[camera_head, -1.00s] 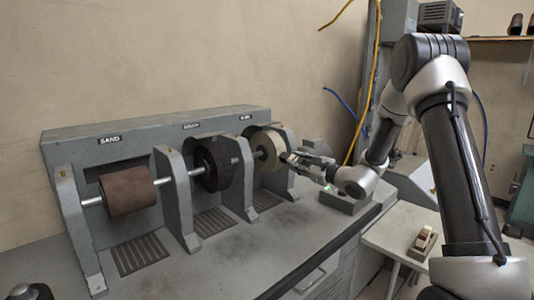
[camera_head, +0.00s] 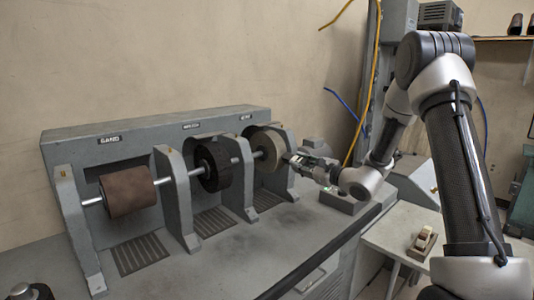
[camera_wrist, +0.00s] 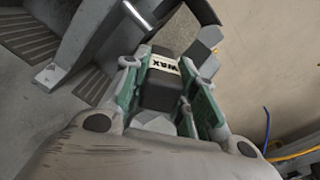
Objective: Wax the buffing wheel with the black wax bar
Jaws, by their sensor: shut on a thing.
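The pale buffing wheel (camera_head: 266,150) is the rightmost of three wheels on the grey machine's shaft in the head view. My gripper (camera_head: 294,160) is just right of it, its tips close to the wheel's right side. Contact cannot be told at this size. In the wrist view, the black wax bar (camera_wrist: 161,88), with a white WAX label, sits between the green-padded fingers of my gripper (camera_wrist: 170,92). The gripper is shut on the bar. The far end of the bar points up the picture.
The grey machine (camera_head: 150,128) also carries a brown sanding roller (camera_head: 128,191) and a black wheel (camera_head: 213,166), with upright supports between. A grey box (camera_head: 342,200) stands at the bench's right end. A small wooden item (camera_head: 423,241) lies on the side table. The bench front is clear.

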